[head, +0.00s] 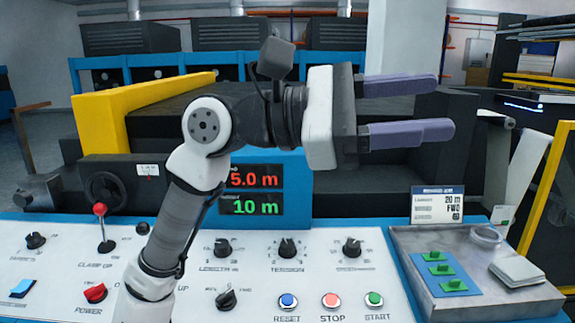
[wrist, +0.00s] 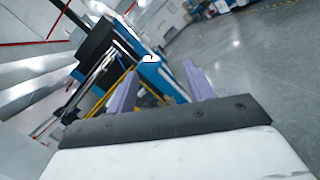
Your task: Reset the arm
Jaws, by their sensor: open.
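My gripper (head: 428,108) is raised above the control panel in the head view, pointing to the right. Its two purple-grey fingers are apart, with nothing between them. The fingers also show in the wrist view (wrist: 160,92), spread and empty, with blurred machinery and floor beyond. My arm rises from the bottom of the head view, bends at the elbow and hides part of the panel and the machine behind it.
The white control panel (head: 200,264) has several knobs, a red-topped lever (head: 100,210) and RESET (head: 288,301), STOP (head: 331,301) and START (head: 374,300) buttons. A display (head: 250,205) reads 5.0 m and 10 m. A grey tray (head: 412,262) stands right. Yellow bars (head: 548,190) stand far right.

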